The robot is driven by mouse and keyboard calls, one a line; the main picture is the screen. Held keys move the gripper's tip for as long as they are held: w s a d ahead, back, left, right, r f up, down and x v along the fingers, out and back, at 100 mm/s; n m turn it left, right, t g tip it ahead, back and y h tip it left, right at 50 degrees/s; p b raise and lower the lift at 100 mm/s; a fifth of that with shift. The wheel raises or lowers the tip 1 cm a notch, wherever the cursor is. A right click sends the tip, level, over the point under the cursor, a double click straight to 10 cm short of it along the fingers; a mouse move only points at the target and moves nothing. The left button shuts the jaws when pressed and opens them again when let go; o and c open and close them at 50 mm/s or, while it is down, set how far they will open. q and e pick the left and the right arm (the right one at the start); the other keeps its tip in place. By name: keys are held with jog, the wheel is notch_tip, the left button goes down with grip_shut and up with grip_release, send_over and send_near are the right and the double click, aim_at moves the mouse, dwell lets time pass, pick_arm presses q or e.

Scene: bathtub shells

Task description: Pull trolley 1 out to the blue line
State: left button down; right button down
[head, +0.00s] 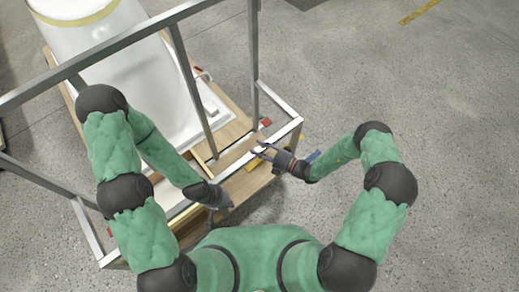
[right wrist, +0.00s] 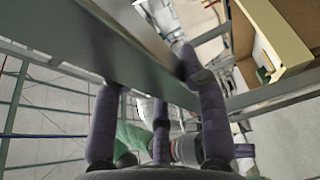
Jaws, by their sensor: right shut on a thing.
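The trolley (head: 237,128) has a grey metal frame and a wooden deck bearing a large white tub shell (head: 150,75). My right gripper (head: 262,152) is at the trolley's near right corner. In the right wrist view its fingers (right wrist: 160,95) are shut on a grey metal bar (right wrist: 135,45) of the frame. My left gripper (head: 218,208) is low at the trolley's near edge; its fingers are dark and partly hidden, and I cannot tell whether they touch the frame. No trolley number is readable.
Speckled grey floor (head: 440,120) is open to the right. A yellow floor marking (head: 420,12) lies at the upper right. Upright posts (head: 190,90) and a long rail (head: 110,47) of the frame rise near my left arm. A dark object shows at the top edge.

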dwell(0.3)
jog(key=c, duration=0.7)
grip_release()
jog(key=v, duration=1.2)
jog(key=shift+d, duration=0.1)
